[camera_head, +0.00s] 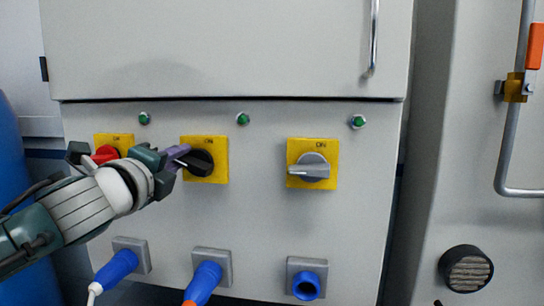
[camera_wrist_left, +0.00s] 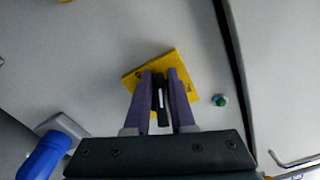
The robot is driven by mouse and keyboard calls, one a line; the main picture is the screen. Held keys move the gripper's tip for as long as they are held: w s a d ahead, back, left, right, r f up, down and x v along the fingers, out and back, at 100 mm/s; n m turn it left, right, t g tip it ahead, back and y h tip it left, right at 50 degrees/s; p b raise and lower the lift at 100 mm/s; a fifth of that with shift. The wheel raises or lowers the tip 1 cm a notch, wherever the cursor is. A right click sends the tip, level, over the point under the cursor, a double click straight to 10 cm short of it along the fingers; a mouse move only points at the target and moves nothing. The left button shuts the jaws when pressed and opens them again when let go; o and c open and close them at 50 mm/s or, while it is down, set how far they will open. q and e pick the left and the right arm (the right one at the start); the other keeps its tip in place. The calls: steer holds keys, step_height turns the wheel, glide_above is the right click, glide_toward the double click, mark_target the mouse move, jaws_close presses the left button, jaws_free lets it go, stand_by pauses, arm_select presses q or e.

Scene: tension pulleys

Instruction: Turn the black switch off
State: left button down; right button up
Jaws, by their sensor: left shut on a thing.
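The black switch (camera_head: 200,163) sits on a yellow plate (camera_head: 219,172) in the middle of the grey cabinet's row of switches. Its handle points left and slightly down in the head view. My left gripper (camera_head: 180,157) reaches it from the left, its purple fingers at the handle. In the left wrist view the fingers (camera_wrist_left: 163,95) stand on both sides of the black handle (camera_wrist_left: 162,110), shut on it. Part of the handle is hidden by the fingers. My right gripper is in neither view.
A red switch (camera_head: 105,154) is partly hidden behind my left arm. A grey switch (camera_head: 309,167) is at the right. Green lamps (camera_head: 243,118) sit above, and sockets with blue plugs (camera_head: 207,276) below. A pipe (camera_head: 508,130) runs at the far right.

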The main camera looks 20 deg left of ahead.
arm_select(q)
steer(key=shift+a+f+n+b, duration=0.1)
steer(key=shift+f+n+b, duration=0.2)
steer(key=shift+n, duration=0.85)
steer(key=shift+f+n+b, duration=0.2)
steer(key=shift+f+n, duration=0.15)
steer(key=shift+n, duration=0.8)
steer(key=c, duration=0.8)
jaws_free()
steer(key=shift+o, duration=0.2)
steer(key=b+v, duration=0.1)
steer(key=v, duration=0.9)
